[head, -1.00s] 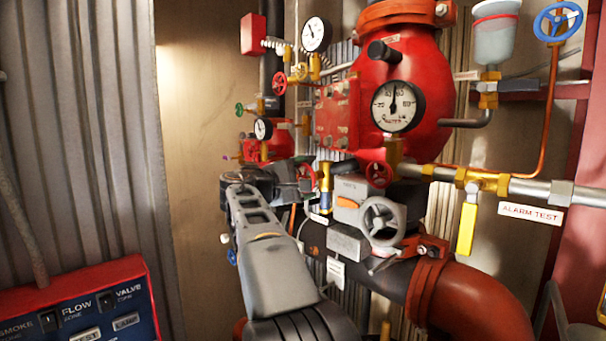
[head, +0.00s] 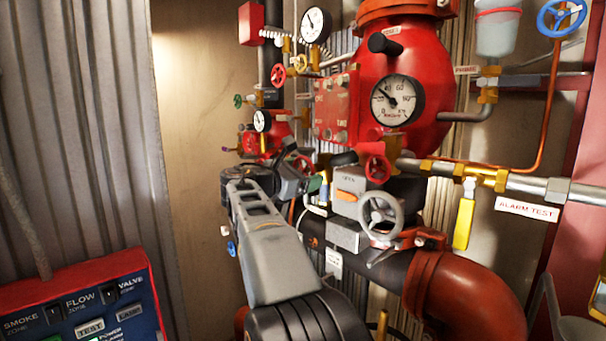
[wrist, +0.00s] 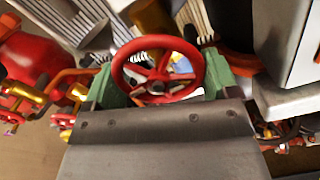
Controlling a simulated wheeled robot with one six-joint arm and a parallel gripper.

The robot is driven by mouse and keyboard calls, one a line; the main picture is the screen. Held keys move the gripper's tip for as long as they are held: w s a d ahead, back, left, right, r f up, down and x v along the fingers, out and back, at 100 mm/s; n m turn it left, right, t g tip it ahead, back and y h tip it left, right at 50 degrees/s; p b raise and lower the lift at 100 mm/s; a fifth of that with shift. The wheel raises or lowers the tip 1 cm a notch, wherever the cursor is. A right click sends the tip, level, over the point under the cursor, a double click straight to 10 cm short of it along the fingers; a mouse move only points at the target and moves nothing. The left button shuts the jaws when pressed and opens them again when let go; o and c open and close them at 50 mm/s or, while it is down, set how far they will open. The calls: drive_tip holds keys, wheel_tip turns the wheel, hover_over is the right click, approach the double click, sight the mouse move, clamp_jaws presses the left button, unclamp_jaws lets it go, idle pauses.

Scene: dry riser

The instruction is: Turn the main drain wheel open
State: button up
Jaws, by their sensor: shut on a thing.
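In the wrist view a red spoked handwheel (wrist: 158,69) sits between the two green-padded fingers of my gripper (wrist: 163,88). The gripper is shut on this wheel. No label on it is readable, so I cannot confirm its name. In the head view my gripper (head: 312,184) reaches in among the pipes, left of the grey valve box (head: 350,197). The held wheel is mostly hidden there behind my gripper and wrist. The large pressure gauge (head: 398,101) on the red valve body shows its needle pointing up and left.
Close right of my gripper are another red handwheel (head: 377,168) and a grey handwheel (head: 383,215). A yellow lever (head: 464,223) hangs by the alarm test sign (head: 526,209). A blue wheel (head: 561,17) is top right. A control panel (head: 80,305) stands lower left.

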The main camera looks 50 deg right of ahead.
drive_tip(key=shift+n, duration=0.7)
drive_tip(key=shift+f+n, duration=0.1)
drive_tip(key=shift+n, duration=0.2)
drive_tip(key=o, duration=0.8)
drive_tip(key=shift+a, duration=0.15)
drive_tip(key=a+b, duration=0.3)
drive_tip(key=a, duration=1)
drive_tip(key=shift+w+a+b, duration=0.3)
drive_tip(key=shift+w, duration=0.15)
